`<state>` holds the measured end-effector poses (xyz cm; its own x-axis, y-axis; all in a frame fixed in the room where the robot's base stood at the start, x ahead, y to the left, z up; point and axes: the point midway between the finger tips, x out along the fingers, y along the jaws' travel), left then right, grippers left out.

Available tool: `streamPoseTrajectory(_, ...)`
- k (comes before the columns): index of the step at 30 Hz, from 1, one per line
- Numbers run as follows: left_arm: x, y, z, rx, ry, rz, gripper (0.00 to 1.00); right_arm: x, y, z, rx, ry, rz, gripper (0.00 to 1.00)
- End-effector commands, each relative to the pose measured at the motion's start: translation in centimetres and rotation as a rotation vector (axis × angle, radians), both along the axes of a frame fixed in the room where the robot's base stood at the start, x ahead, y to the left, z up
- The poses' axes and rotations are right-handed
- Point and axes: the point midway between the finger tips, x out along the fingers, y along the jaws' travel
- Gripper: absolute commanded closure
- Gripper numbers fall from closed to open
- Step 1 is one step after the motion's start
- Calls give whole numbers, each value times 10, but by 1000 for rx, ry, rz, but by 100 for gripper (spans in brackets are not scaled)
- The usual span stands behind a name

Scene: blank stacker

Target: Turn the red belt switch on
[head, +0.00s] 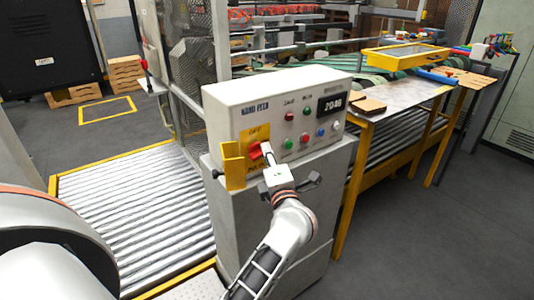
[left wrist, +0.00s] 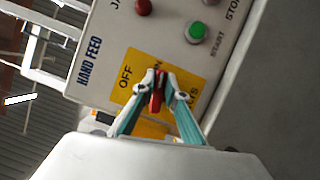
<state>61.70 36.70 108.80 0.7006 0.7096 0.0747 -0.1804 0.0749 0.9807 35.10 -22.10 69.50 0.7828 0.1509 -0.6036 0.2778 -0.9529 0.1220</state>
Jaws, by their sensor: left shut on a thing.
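The red belt switch (head: 255,151) is a rotary handle on a yellow label plate at the left of the control box front. It also shows in the left wrist view (left wrist: 156,92), over the yellow plate marked OFF, with other lettering partly hidden behind the fingers. My left gripper (head: 266,149) reaches up to it from below and in front. In the left wrist view, its two teal-sided fingers (left wrist: 158,90) close around the red handle. I cannot tell for certain whether the handle stands at OFF or ON. My right gripper is not in view.
A yellow bracket (head: 233,166) sticks out just left of the switch. Red, green, blue and white buttons and a display (head: 332,104) are on the box to the right. A roller conveyor (head: 140,205) lies left, a metal-topped table (head: 400,100) right. Grey floor is free at front right.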

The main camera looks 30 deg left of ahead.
Motion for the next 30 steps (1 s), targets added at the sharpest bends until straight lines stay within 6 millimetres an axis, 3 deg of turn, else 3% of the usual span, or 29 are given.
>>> streamPoseTrajectory(12,0,-1,-2,70,172,0,100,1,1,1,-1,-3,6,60)
streamPoseTrajectory(29,1,-1,-2,82,196,-1,100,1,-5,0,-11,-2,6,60)
streamPoseTrajectory(30,1,-1,-2,82,196,-1,77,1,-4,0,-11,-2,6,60)
